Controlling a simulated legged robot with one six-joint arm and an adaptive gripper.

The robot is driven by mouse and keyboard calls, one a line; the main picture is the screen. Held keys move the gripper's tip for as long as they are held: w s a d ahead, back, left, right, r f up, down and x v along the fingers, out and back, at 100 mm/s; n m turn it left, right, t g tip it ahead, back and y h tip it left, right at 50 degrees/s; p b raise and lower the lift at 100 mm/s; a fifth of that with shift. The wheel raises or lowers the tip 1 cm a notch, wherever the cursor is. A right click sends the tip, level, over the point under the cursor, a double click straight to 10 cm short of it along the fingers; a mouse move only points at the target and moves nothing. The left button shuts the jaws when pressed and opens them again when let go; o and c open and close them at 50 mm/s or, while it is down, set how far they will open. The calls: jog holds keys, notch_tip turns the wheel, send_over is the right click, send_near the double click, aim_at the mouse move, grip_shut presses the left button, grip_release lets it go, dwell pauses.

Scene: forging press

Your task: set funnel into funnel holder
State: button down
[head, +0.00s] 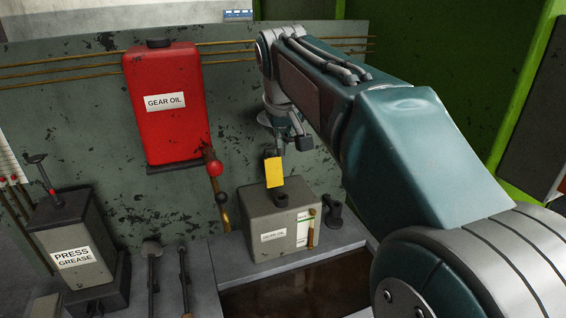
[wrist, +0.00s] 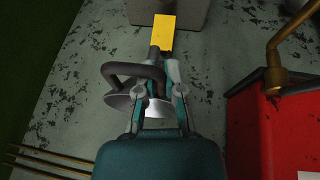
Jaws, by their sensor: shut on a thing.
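My gripper (wrist: 158,92) is shut on a grey metal funnel (wrist: 120,101). The funnel's flared part shows beside and between the fingers, with a dark curved handle over it. In the head view the gripper (head: 289,136) is above the grey gear oil box, and the funnel (head: 265,118) is partly hidden. A yellow plate (head: 274,172) with a dark piece shows below the gripper; it also shows in the wrist view (wrist: 164,32). I cannot tell whether it belongs to the funnel. A small dark upright fitting (head: 333,210) right of the box may be the funnel holder.
The grey gear oil box (head: 258,222) has a dark neck on top and stands beside a dark oily basin (head: 290,292). A red gear oil can (head: 166,108) hangs on the back panel. A press grease container (head: 75,235) and tools are at left.

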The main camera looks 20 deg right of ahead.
jog(key=shift+r, duration=2.2)
